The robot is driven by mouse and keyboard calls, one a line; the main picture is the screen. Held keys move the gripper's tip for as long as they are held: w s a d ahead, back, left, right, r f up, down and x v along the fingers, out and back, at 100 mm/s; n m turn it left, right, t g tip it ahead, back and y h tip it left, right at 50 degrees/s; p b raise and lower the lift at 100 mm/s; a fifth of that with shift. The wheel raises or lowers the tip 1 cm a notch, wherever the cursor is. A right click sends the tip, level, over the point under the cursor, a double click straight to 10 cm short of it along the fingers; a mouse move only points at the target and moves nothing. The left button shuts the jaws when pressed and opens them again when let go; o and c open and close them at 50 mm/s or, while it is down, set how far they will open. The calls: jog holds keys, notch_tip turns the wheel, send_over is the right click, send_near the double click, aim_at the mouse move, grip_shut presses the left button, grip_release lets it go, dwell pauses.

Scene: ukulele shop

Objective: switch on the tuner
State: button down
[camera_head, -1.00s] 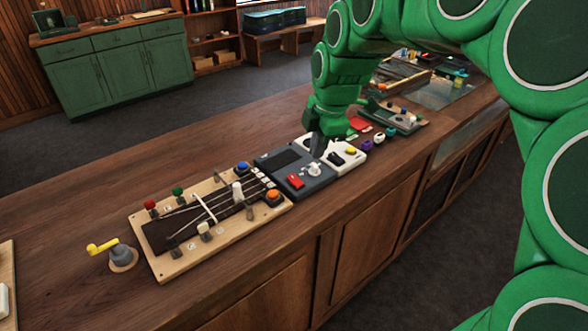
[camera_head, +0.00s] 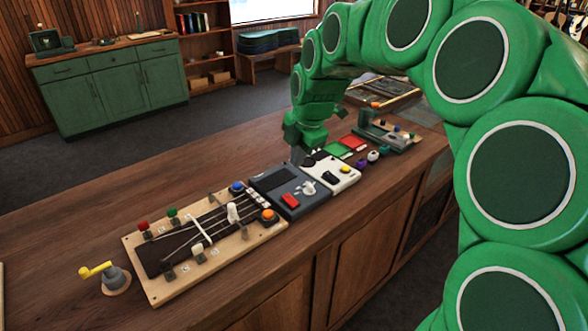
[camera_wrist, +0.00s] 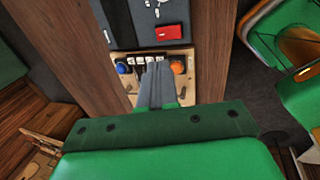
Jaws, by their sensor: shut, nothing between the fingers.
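The tuner seems to be the dark grey box (camera_head: 262,183) on the wooden counter, with a dark screen, a red rocker switch (camera_head: 290,200) and a pale knob (camera_head: 308,188). Which way the red switch is tipped is too small to tell. My gripper (camera_head: 297,157) is shut and empty, above the box's far right edge and apart from the red switch. In the wrist view my shut fingers (camera_wrist: 158,72) point down, with the grey box (camera_wrist: 145,28) and its red switch (camera_wrist: 169,33) beyond their tips.
A wooden board with a fretted neck (camera_head: 150,285), levers and coloured buttons lies left of the grey box. A white box (camera_head: 343,181) with a black switch and yellow button adjoins it on the right. A yellow-handled crank (camera_head: 97,271) stands far left.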

aim_at(287, 196)
jog(key=x, duration=1.2)
jog(key=shift+f, duration=0.35)
jog(key=shift+a+f, duration=0.1)
jog(key=shift+w, duration=0.1)
jog(key=shift+w+a+f, duration=0.15)
jog(key=shift+w+f, duration=0.05)
jog(key=shift+s, duration=0.1)
jog(key=shift+s+d, duration=0.6)
jog(key=v, duration=1.4)
